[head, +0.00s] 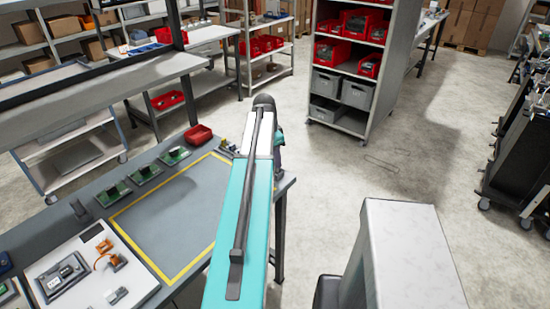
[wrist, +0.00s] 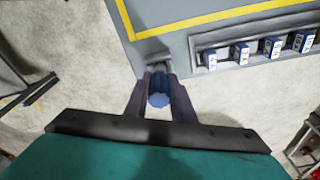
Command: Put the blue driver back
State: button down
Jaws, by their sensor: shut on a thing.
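In the wrist view my gripper (wrist: 158,92) is shut on the blue driver (wrist: 158,101). Only the driver's rounded blue end shows between the two dark fingers, and the rest of it is hidden.
The grey workbench (head: 170,205) has a yellow-outlined area, clear where visible. Several green boards (head: 144,173) and a red bin (head: 198,134) line its far side. In the wrist view a rack (wrist: 225,40) of blue-and-white boxes (wrist: 241,53) is right of the fingers.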

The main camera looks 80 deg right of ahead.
jog(key=shift+f+b, duration=0.3)
jog(key=shift+f, duration=0.3)
jog(key=c, duration=1.5)
grip_release()
jog(key=shift+r+p, duration=0.45)
jog(key=shift+r, duration=0.35)
jog(key=shift+w+a+r+b, duration=0.25)
jog(key=shift+r+b, duration=0.35)
jog(key=shift+r, duration=1.3)
jog(key=shift+w+a+r+b, duration=0.2)
jog(key=shift+r+b, duration=0.45)
jog(key=shift+r, duration=1.25)
jog(key=shift+w+a+r+b, duration=0.25)
jog(key=shift+r+b, duration=0.35)
jog(key=shift+r, duration=1.3)
jog(key=shift+d, duration=0.1)
